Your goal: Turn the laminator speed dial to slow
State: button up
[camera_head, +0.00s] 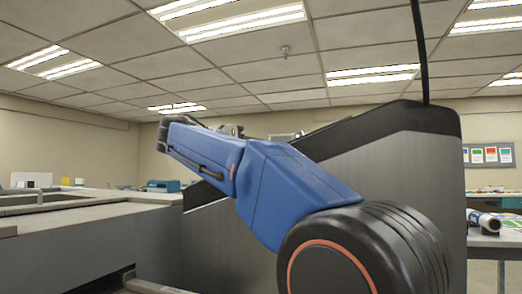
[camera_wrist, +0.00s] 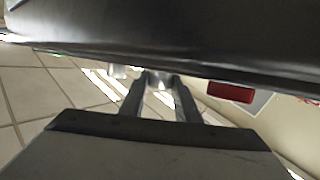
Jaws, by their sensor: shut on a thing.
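In the wrist view, my gripper (camera_wrist: 160,86) has its two dark fingers close around a small silvery knob-like piece, likely the speed dial (camera_wrist: 160,78), under the edge of a dark panel. The gripper is shut on it. The dial's markings and pointer are not visible, so its setting cannot be told. The laminator (camera_head: 405,165) is the large grey and black machine in the head view. My blue arm crosses in front of it, and its wrist end reaches up to the left. The gripper and dial are hidden in the head view.
A dark panel (camera_wrist: 180,35) spans the top of the wrist view, close to the fingers. A red block (camera_wrist: 230,92) sits just right of them. In the head view, a long grey surface (camera_head: 90,235) lies left, and a table (camera_head: 495,240) with a roll (camera_head: 484,221) stands right.

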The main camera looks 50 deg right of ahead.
jog(key=n+t, duration=0.1)
jog(key=t, duration=0.1)
jog(key=n+t, duration=0.2)
jog(key=s+n+t+y, duration=0.1)
jog(key=t, duration=0.1)
jog(key=shift+r+n, duration=0.2)
jog(key=shift+n, duration=0.2)
jog(key=shift+s+d+r+n+t+y, duration=0.1)
jog(key=shift+s+n+t+y, duration=0.05)
jog(key=shift+n+t+y, duration=1.45)
jog(key=shift+n+t, duration=0.5)
jog(key=shift+t, duration=0.2)
jog(key=o, duration=1)
jog(key=shift+o, duration=0.2)
jog(key=v, duration=1.7)
